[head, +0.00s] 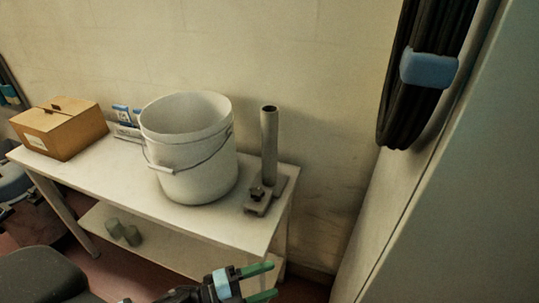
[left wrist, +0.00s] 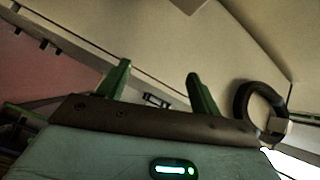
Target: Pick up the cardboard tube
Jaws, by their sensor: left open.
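A tall, narrow grey-brown tube (head: 269,145), which looks like the cardboard tube, stands upright near the right end of the white table (head: 112,181) in the head view. Its open top shows. Its foot is partly hidden by a small grey fixture with a dark knob (head: 257,198), and I cannot tell whether they touch. My left gripper (head: 263,282) is low in the head view, in front of and below the tabletop, apart from the tube. Its green fingers are spread with nothing between them, also in the left wrist view (left wrist: 158,82). My right gripper is not in view.
A white bucket (head: 188,150) stands just left of the tube, and a cardboard box (head: 62,132) is at the table's left end. Short cylinders (head: 123,232) stand on the lower shelf. A dark cable coil (head: 415,105) hangs at right, beside a pale panel (head: 455,170).

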